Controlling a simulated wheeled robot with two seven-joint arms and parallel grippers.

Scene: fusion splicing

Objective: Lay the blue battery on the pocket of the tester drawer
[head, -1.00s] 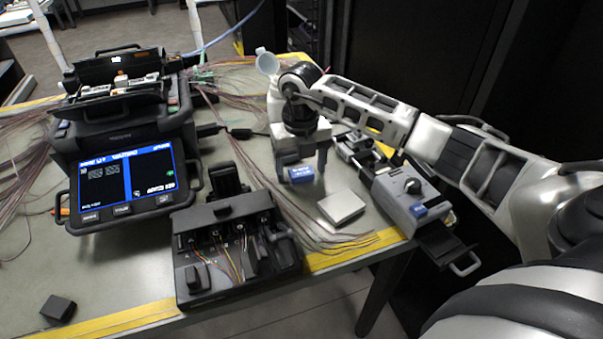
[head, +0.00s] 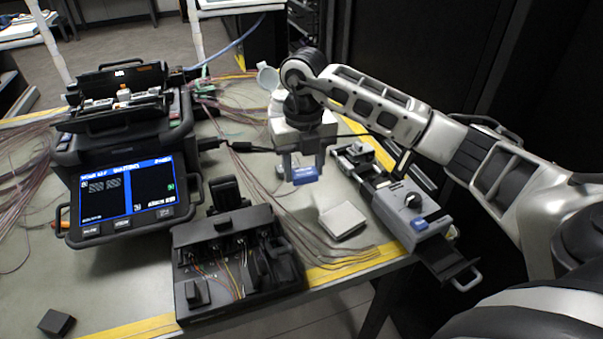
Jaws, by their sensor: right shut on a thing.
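The blue battery (head: 305,176) is a small blue block held between the fingers of my right gripper (head: 303,170), which points down over the right part of the table. The gripper is shut on it. The tester (head: 408,208) is a grey box with a black knob at the table's right edge. Its black drawer (head: 446,257) is pulled out at the front, past the table edge, with a metal handle. The battery is left of the tester and apart from it. The pocket itself is too small to make out. My left gripper is not in view.
A black tray with fibres (head: 230,230) stands at the front edge. The splicer with a lit screen (head: 125,193) is at left. A small black block (head: 57,323) lies front left. Loose fibres cross the table.

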